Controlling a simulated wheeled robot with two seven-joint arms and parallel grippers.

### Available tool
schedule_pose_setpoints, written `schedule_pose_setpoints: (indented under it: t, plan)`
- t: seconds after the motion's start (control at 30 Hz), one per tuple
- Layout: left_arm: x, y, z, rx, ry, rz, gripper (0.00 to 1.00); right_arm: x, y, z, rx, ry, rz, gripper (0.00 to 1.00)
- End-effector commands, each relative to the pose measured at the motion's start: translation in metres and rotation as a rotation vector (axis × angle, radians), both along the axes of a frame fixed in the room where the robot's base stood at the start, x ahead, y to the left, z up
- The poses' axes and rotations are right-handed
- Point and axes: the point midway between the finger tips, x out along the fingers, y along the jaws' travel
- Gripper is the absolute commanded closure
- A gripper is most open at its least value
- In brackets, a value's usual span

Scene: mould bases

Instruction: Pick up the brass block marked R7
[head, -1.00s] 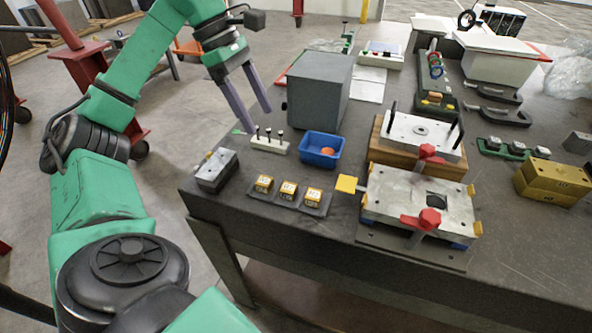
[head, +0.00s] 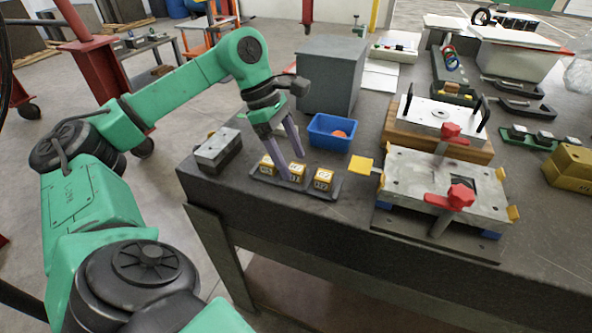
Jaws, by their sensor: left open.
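Three small brass-yellow blocks with pale labels stand in a row on a dark tray (head: 262,181) near the table's front edge: a left block (head: 267,166), a middle block (head: 297,173) and a right block (head: 323,179). The labels are too small to read, so I cannot tell which is R7. My left gripper (head: 295,168) is open, its two purple fingers pointing down at the left and middle blocks. One finger covers part of the space between these two blocks. I cannot tell whether it touches either. My right gripper is not in view.
A grey metal block (head: 217,150) stands left of the tray. A blue bin (head: 331,133) with an orange item and a grey box (head: 329,75) are behind. A clamped mould plate (head: 410,185) with red knobs and a yellow tab (head: 361,165) stand to the right.

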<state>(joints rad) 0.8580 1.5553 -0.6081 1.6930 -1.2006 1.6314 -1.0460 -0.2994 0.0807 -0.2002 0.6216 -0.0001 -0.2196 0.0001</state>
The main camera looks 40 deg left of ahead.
Motion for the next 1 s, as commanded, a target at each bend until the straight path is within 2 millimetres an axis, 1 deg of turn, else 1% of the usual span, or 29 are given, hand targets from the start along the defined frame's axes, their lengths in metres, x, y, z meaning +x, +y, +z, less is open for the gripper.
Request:
schedule_pose_setpoints:
  t: [0.03,0.1,0.3,0.33,0.37,0.4,0.47,0.5,0.53,0.87,1.0]
  plan:
    - [0.001,-0.003,-0.008,0.001,0.003,0.000,0.22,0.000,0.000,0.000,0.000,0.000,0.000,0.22]
    - [0.002,-0.006,-0.015,0.001,0.002,0.001,0.22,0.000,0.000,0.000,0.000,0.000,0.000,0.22]
    - [0.002,-0.006,-0.017,0.000,-0.001,0.001,0.22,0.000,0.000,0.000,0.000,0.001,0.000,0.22]
    - [0.002,-0.006,-0.017,0.000,-0.001,0.001,0.30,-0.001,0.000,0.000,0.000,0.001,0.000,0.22]
    - [0.002,-0.006,-0.016,0.000,-0.001,0.001,0.42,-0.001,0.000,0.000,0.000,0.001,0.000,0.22]
    - [0.002,-0.006,-0.016,0.000,-0.001,0.001,0.57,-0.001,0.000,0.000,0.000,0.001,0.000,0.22]
    - [0.002,-0.006,-0.016,0.000,-0.001,0.001,0.80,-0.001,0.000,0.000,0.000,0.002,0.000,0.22]
    - [0.002,-0.006,-0.016,0.000,-0.001,0.001,0.95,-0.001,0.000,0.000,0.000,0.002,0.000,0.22]
    - [0.002,-0.006,-0.016,0.000,-0.001,0.001,1.00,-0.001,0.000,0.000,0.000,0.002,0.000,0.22]
    - [0.003,-0.006,-0.013,0.000,-0.002,0.001,1.00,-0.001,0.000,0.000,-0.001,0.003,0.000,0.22]
    - [0.003,-0.006,0.000,-0.001,-0.005,0.002,1.00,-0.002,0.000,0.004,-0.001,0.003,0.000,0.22]
